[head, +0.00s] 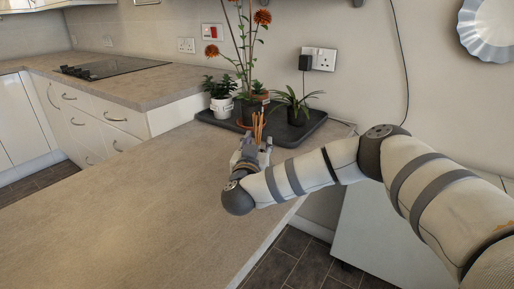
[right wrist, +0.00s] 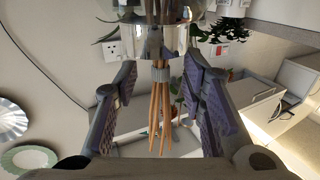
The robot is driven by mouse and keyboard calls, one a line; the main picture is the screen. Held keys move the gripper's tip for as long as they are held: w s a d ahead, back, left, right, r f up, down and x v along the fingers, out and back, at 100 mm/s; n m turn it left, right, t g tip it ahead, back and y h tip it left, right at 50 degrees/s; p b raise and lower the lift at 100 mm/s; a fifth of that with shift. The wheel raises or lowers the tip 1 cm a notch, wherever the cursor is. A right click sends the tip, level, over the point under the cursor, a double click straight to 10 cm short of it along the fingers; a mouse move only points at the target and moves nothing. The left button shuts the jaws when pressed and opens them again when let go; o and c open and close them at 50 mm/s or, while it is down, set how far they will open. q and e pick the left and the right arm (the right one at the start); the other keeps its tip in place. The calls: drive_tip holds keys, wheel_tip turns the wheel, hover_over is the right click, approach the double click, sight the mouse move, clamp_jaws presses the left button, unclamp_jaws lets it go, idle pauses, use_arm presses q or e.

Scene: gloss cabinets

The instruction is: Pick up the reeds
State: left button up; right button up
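The reeds (head: 258,125) are a bundle of thin orange-brown sticks, standing up at the right gripper in the head view. In the right wrist view, which looks upside down, the reeds (right wrist: 160,115) spread from a grey collar on a shiny, glass-like container (right wrist: 160,40). My right gripper (head: 252,152) is at the worktop, in front of the plant tray. In the right wrist view its two purple-padded fingers (right wrist: 158,78) stand wide apart, one on each side of the reeds, with visible gaps. The container is mostly hidden by the gripper in the head view. My left gripper is out of view.
A dark tray (head: 312,128) behind the gripper holds potted plants, including a white pot (head: 222,106) and tall orange flowers (head: 262,17). The stone-look worktop (head: 140,205) is clear to the left. Its edge drops off at the right.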

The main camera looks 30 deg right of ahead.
clamp_jaws()
drive_tip(key=shift+r, duration=0.15)
